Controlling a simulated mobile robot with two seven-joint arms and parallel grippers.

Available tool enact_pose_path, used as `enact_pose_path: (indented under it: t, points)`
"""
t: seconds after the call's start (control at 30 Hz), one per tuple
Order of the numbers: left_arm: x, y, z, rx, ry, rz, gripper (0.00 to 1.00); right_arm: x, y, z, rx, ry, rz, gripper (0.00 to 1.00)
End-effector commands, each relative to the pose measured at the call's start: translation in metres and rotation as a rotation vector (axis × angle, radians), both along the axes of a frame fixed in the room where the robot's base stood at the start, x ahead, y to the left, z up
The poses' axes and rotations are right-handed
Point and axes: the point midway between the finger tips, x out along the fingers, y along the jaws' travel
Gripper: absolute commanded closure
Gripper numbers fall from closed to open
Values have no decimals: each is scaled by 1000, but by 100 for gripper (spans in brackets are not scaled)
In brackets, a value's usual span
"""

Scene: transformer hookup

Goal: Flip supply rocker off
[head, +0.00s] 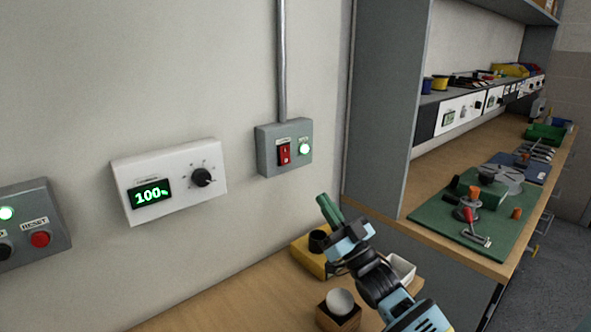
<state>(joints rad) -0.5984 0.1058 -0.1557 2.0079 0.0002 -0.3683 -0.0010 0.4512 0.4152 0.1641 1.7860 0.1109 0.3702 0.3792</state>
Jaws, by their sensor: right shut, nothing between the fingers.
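The supply rocker (284,154) is a red switch on a grey wall box (265,150) below a vertical conduit. A green lamp (305,149) is lit to the right of the rocker on the same box. My right gripper (324,203) has green fingers and is shut and empty. It is below and to the right of the box in the picture, apart from the rocker, pointing up toward the wall. My left gripper is not in view.
A white dial unit (172,178) reading 100% and a grey box with a red reset button (40,239) are on the wall at left. A shelf upright (378,110) is at right.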

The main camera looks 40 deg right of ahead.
Motion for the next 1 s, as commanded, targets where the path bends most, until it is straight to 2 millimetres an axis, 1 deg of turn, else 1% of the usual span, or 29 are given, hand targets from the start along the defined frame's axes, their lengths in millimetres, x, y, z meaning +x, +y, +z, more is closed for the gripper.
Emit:
enact_pose_path:
  t: [0.03, 0.47, 0.5, 0.7, 0.83, 1.0]
  points:
    - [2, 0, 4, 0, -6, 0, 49, 6, 0, 10, -1, -7, 0, 100]
    - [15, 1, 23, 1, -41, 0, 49, 69, 5, 61, -1, -9, 0, 100]
    - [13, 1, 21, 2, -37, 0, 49, 75, 5, 55, 0, -3, -1, 100]
    - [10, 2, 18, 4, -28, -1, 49, 95, 7, 50, 0, -2, -1, 100]
    - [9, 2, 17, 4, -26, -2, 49, 102, 8, 49, 0, -3, 0, 100]
    - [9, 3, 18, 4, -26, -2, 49, 106, 8, 49, -1, -2, 0, 100]
